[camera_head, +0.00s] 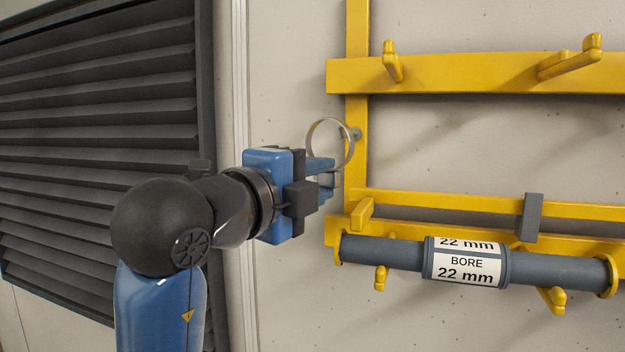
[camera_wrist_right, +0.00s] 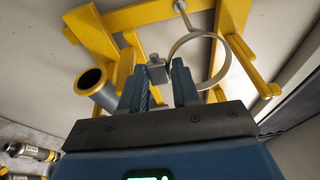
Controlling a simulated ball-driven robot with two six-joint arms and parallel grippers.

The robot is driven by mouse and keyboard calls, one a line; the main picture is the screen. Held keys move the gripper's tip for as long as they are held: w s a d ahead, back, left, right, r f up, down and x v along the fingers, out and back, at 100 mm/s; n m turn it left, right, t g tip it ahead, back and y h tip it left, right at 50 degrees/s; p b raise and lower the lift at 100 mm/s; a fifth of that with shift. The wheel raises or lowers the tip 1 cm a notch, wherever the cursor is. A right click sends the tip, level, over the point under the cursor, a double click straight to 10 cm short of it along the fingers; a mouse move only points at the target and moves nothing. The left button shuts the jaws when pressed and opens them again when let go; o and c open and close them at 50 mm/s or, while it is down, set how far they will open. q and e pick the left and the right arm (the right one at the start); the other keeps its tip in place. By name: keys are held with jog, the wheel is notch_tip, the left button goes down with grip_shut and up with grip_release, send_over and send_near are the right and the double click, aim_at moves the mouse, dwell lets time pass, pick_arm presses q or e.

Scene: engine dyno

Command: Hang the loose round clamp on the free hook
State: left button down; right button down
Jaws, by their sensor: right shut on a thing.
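The round clamp is a thin pale metal ring (camera_head: 329,119), standing upright at the rack's left post. My right gripper (camera_head: 328,177) comes from the left and is shut on the clamp's small grey block (camera_wrist_right: 157,71); the ring (camera_wrist_right: 227,62) stands beyond the right finger in the wrist view. A grey rod with a round end (camera_wrist_right: 184,12) meets or overlaps the ring's top; I cannot tell whether the ring is around it. In the head view a grey knob (camera_head: 355,134) shows by the ring. Yellow hooks (camera_head: 392,62) on the upper rail are empty. My left gripper is not in view.
The yellow rack (camera_head: 460,73) is on a pale wall. A grey tube labelled BORE 22 mm (camera_head: 380,252) lies across its lower part, below a grey upright block (camera_head: 530,217). A dark louvred panel (camera_head: 100,120) is at the left. Open space lies between the upper and lower rails.

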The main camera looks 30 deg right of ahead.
jog(key=shift+w+d+f+p, duration=0.15)
jog(key=shift+w+d, duration=0.7)
jog(key=shift+d, duration=0.15)
jog(key=shift+w+d+f+p, duration=0.1)
jog(key=shift+w+d+p, duration=0.05)
jog(key=shift+w+d, duration=0.75)
jog(key=shift+w+d+f+b, duration=0.2)
jog(key=shift+w+d+f, duration=0.15)
jog(key=shift+w+d, duration=0.4)
jog(key=shift+w+d+f+b, duration=0.15)
jog(key=shift+w+d+f, duration=0.15)
jog(key=shift+w+d, duration=0.45)
jog(key=shift+s+d, duration=0.15)
jog(key=shift+d, duration=0.05)
jog(key=c, duration=0.8)
grip_release()
jog(key=shift+o, duration=0.2)
